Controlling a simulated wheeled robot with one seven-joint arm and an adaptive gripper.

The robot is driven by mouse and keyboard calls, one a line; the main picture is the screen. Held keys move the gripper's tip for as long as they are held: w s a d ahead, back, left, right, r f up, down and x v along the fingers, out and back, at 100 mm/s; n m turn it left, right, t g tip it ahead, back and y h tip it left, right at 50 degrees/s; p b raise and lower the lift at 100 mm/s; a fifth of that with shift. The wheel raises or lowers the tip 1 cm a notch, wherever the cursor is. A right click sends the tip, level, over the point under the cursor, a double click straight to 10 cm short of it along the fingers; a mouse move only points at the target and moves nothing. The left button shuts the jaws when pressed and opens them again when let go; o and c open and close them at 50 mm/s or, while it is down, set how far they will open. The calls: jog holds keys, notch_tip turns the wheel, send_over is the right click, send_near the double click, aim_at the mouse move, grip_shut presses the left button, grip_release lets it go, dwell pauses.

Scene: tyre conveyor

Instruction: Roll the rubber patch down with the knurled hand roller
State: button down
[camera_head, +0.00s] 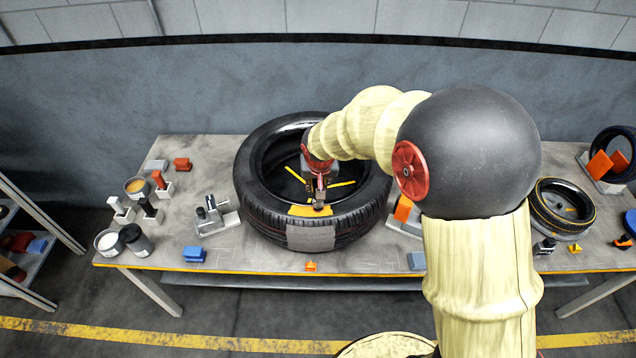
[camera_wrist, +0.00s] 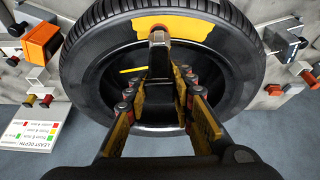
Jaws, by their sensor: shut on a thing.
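My gripper (camera_head: 318,187) reaches over the near side of a black tyre (camera_head: 257,202) on the workbench. In the wrist view my gripper (camera_wrist: 159,75) is shut on a small tool, apparently the hand roller (camera_wrist: 158,40), with its light head pointing away from the fingers. Its knurling is too small to make out. The head overlaps the edge of a yellow area (camera_wrist: 184,27) on the tyre's sidewall, also seen in the head view (camera_head: 300,211); contact is unclear. A grey rectangle (camera_head: 311,237) lies on the near tread. I cannot tell which of these is the rubber patch.
The bench (camera_head: 213,263) holds a metal fixture (camera_head: 212,215), a blue block (camera_head: 194,254) and several cups and tools at left. An orange block (camera_head: 403,208) stands right of the tyre. A smaller tyre (camera_head: 560,207) is farther right. My arm hides part of the bench.

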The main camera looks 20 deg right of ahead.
jog(key=shift+f+b, duration=0.5)
jog(key=shift+f, duration=0.05)
dwell(0.6)
jog(key=shift+s+d, duration=0.1)
jog(key=shift+d, duration=0.05)
jog(key=shift+s+d+f, duration=0.1)
jog(key=shift+d, duration=0.2)
jog(key=shift+a, duration=0.15)
jog(key=shift+a+b, duration=0.5)
jog(key=shift+a, duration=0.25)
jog(key=shift+d, duration=0.15)
jog(key=shift+d, duration=0.75)
